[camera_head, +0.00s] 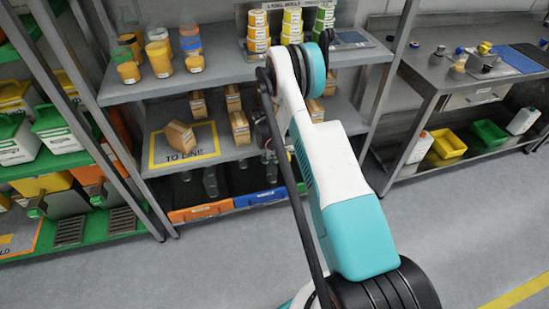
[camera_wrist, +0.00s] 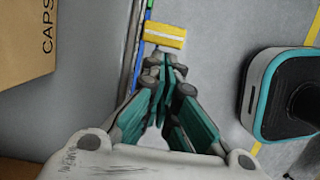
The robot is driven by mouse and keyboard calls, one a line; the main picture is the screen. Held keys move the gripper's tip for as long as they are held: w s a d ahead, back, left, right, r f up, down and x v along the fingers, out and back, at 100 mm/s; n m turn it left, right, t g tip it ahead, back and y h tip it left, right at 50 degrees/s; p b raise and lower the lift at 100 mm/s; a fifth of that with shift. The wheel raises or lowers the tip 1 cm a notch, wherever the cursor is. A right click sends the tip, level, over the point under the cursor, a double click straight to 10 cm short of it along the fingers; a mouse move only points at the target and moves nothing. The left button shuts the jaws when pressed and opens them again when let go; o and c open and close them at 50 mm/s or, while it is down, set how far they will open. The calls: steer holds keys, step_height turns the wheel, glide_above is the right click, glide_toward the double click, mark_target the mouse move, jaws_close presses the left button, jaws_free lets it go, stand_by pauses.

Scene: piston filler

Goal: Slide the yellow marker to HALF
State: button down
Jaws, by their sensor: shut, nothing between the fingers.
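In the wrist view, a yellow marker (camera_wrist: 165,35) with a pale stripe sits at the top, just right of a thin strip with blue and green segments (camera_wrist: 144,20). My gripper (camera_wrist: 165,62) is shut and empty, its fingertips just below the marker in the picture. I cannot tell whether they touch it. No HALF label is readable. In the head view, my arm hides much of the shelf front, my gripper is hardly discernible there, and I cannot make out the marker.
A cardboard box reading CAPS (camera_wrist: 25,40) stands left in the wrist view. In the head view, the middle shelf (camera_head: 230,152) holds several small boxes; jars stand above and blue (camera_head: 258,198) and orange (camera_head: 200,211) bins below. A metal bench (camera_head: 440,75) stands right. The floor between is clear.

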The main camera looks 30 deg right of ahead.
steer(key=w+a+r+p, duration=0.1)
steer(key=a+r+p, duration=0.3)
steer(key=r, duration=0.5)
steer(key=shift+w+a+r, duration=0.35)
steer(key=shift+w+a, duration=0.05)
steer(key=shift+a, duration=0.7)
